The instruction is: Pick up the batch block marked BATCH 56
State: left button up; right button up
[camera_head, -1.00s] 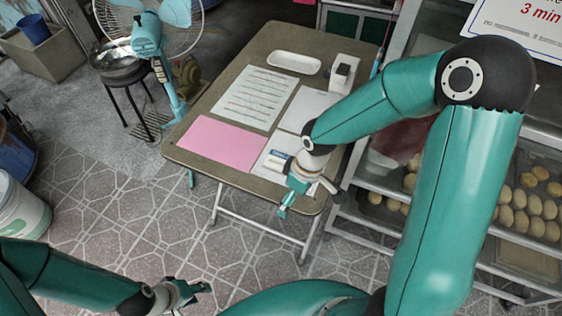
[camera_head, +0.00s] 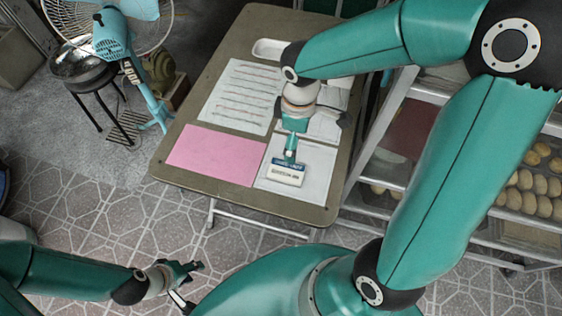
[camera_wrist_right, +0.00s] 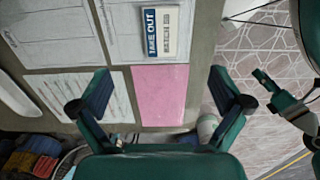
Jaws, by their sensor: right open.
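A small white block (camera_head: 286,174) with a blue band lies on a white sheet near the table's front right corner. In the right wrist view the block (camera_wrist_right: 160,32) shows "TAKE OUT" on its band; the smaller print below is too blurred to read. My right gripper (camera_wrist_right: 161,88) is open and empty, its two fingers spread wide, with the block ahead of them near the top of that view. In the head view the right gripper (camera_head: 291,148) hangs over the table just behind the block. My left gripper (camera_head: 189,286) is open and empty, low over the floor.
The table (camera_head: 200,98) carries a pink sheet (camera_head: 216,155), a printed sheet (camera_head: 241,95) and a white tray (camera_head: 268,49). A rack with buns (camera_head: 524,180) stands at right. A fan (camera_head: 112,36) and a stool stand at left. Tiled floor is open in front.

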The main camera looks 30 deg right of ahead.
jog(key=b, duration=0.1)
send_over(293, 173)
jog(key=f, duration=1)
jog(key=shift+s+d+f, duration=0.15)
jog(key=shift+d+f, duration=0.05)
jog(key=shift+f, duration=0.05)
jog(key=shift+w+a+f+b, duration=0.15)
jog(key=shift+f+b, duration=0.15)
jog(key=shift+f, duration=1.15)
jog(key=shift+w+a+f+b, duration=0.1)
jog(key=shift+f+b, duration=0.2)
jog(key=shift+f, duration=1.1)
jog(key=shift+s, duration=0.1)
jog(key=c, duration=1.2)
jog(key=shift+r, duration=0.15)
